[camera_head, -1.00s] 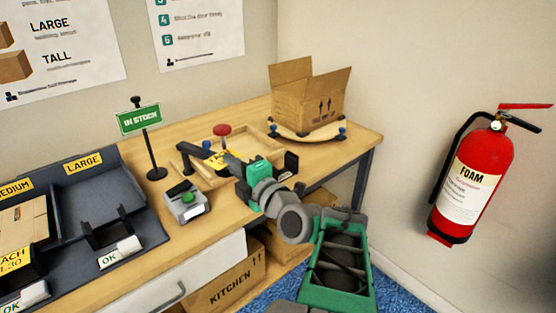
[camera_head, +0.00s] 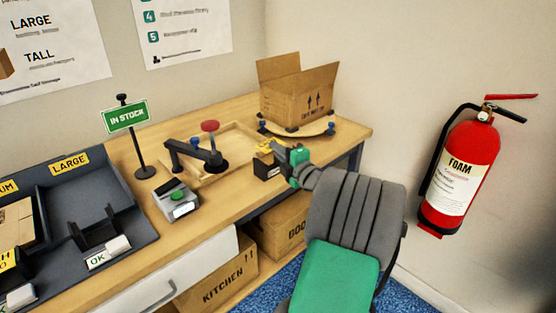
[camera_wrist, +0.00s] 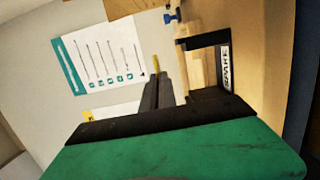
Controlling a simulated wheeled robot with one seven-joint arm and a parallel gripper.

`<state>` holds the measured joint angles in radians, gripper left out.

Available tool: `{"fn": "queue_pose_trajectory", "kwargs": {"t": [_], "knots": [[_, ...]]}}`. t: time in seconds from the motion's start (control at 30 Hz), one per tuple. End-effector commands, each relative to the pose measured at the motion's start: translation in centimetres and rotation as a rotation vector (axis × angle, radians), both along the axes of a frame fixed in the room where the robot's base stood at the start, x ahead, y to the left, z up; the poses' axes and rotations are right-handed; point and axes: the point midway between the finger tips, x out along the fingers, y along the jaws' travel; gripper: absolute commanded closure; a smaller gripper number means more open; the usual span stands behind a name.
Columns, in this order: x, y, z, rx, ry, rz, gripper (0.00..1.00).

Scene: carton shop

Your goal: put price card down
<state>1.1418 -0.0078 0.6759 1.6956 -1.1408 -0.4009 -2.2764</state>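The price card (camera_head: 264,147) is a small yellow piece at the tip of my gripper (camera_head: 275,149) in the head view. In the wrist view it shows edge-on as a thin yellow strip (camera_wrist: 155,63) between the dark fingers (camera_wrist: 157,88), which look shut on it. My gripper is over the right part of the bench, beside a small black holder (camera_head: 266,170). In the wrist view this holder (camera_wrist: 225,95) has a white label reading SPARE and lies right of the fingers, apart from the card. The card's face is mostly hidden.
A wooden tray (camera_head: 205,180) with a red-knobbed dark arm (camera_head: 210,127) lies left of my gripper. An open carton (camera_head: 297,103) stands on a curved wooden base behind. A green IN STOCK sign (camera_head: 126,116) and a button box (camera_head: 177,200) stand further left.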

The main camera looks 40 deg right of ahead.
Motion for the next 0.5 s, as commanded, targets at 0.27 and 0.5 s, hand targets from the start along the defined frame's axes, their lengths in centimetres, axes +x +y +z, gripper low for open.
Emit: {"fn": "queue_pose_trajectory", "kwargs": {"t": [0.27, 0.5], "knots": [[0.2, -0.3, -3.5, 0.002, 0.000, 0.000, 1.00], [0.1, -0.2, -3.7, 0.001, 0.000, 0.000, 1.00]]}}
